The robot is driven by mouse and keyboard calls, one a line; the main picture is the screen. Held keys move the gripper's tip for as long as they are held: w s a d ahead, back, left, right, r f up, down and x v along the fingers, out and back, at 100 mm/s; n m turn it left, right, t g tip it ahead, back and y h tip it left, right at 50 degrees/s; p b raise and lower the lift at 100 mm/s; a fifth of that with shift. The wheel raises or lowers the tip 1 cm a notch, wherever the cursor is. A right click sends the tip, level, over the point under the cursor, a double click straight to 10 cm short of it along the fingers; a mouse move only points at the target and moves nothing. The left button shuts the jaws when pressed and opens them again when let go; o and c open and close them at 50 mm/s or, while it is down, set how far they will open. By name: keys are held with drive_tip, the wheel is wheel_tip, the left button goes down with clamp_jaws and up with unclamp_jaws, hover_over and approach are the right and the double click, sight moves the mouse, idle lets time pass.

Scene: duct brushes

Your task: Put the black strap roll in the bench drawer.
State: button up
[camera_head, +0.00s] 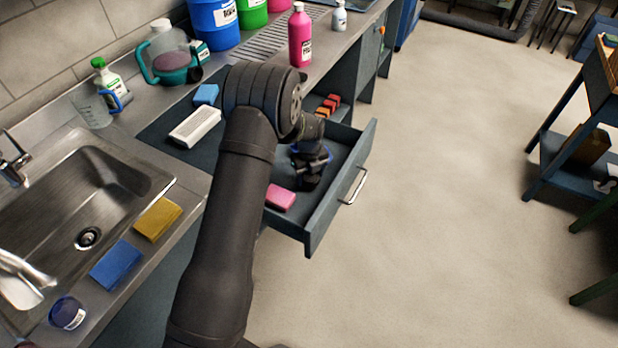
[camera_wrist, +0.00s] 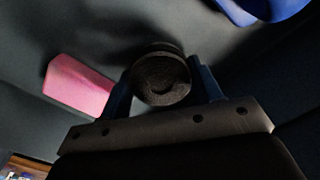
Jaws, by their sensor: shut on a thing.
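My gripper (camera_head: 311,166) reaches down into the open bench drawer (camera_head: 325,215). In the wrist view my gripper (camera_wrist: 161,85) is shut on the black strap roll (camera_wrist: 162,80), with a blue finger on each side of it. The roll looks round and dark with its end facing the camera. In the head view the roll (camera_head: 308,181) shows only as a dark shape below the fingers, inside the drawer's walls. I cannot tell whether it touches the drawer floor.
A pink block (camera_head: 280,198) lies in the drawer, left of the roll; it also shows in the wrist view (camera_wrist: 78,86). The counter holds a white block (camera_head: 195,126) and a pink bottle (camera_head: 300,36). The floor right of the drawer is clear.

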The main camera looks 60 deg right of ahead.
sight(310, 174)
drive_tip(key=shift+f, duration=0.75)
drive_tip(key=shift+f, duration=0.1)
drive_tip(key=o, duration=1)
drive_tip(key=shift+o, duration=0.2)
wheel_tip(310, 174, up, 12)
drive_tip(key=shift+f, duration=4.05)
